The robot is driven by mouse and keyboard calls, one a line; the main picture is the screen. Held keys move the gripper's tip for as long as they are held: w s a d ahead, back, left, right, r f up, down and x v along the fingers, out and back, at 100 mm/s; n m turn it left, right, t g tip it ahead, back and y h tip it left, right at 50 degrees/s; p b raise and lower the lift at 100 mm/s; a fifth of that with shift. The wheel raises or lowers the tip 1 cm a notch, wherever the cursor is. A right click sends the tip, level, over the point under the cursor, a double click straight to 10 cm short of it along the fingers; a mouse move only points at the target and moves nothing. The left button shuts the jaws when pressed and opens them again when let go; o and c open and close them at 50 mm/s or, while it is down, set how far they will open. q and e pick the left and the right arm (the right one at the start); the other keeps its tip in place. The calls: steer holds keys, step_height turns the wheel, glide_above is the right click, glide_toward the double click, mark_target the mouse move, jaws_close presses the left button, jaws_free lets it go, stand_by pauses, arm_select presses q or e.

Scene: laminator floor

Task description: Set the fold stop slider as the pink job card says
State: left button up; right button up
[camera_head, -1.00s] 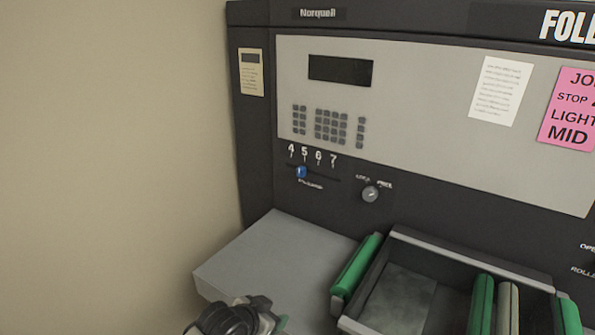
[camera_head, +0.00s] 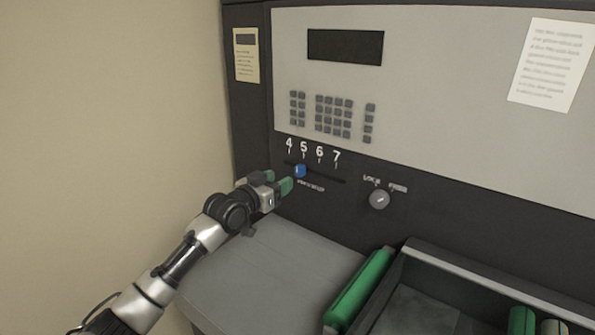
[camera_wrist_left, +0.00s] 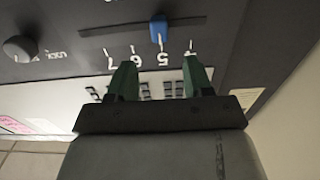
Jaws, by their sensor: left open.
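The blue fold stop slider knob (camera_head: 300,171) sits in its slot below the 5 of the scale 4 to 7. In the left wrist view the blue knob (camera_wrist_left: 158,28) also lines up with the 5. My left gripper (camera_head: 282,182) is open, just left of and slightly below the knob in the head view. In the left wrist view its green fingers (camera_wrist_left: 160,64) are apart and empty, with the knob ahead between their lines. A sliver of the pink job card (camera_wrist_left: 12,124) shows in the left wrist view, unreadable. My right gripper is not in view.
A round dial (camera_head: 379,199) with two labels is right of the slot. A keypad (camera_head: 333,116) and dark display (camera_head: 345,47) are above. A grey shelf (camera_head: 265,270) and green roller (camera_head: 360,290) lie below. A white note (camera_head: 550,65) is at upper right.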

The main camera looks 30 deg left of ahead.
mark_target(297, 171)
arm_select(q)
steer(key=w, duration=0.4)
steer(key=shift+d+f, duration=0.1)
steer(key=shift+d, duration=0.05)
steer(key=w, duration=0.2)
steer(key=shift+w+d+f, duration=0.1)
steer(key=shift+w, duration=1.05)
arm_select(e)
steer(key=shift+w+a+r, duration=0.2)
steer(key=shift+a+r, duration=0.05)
arm_select(q)
steer(key=shift+c, duration=0.9)
jaws_close()
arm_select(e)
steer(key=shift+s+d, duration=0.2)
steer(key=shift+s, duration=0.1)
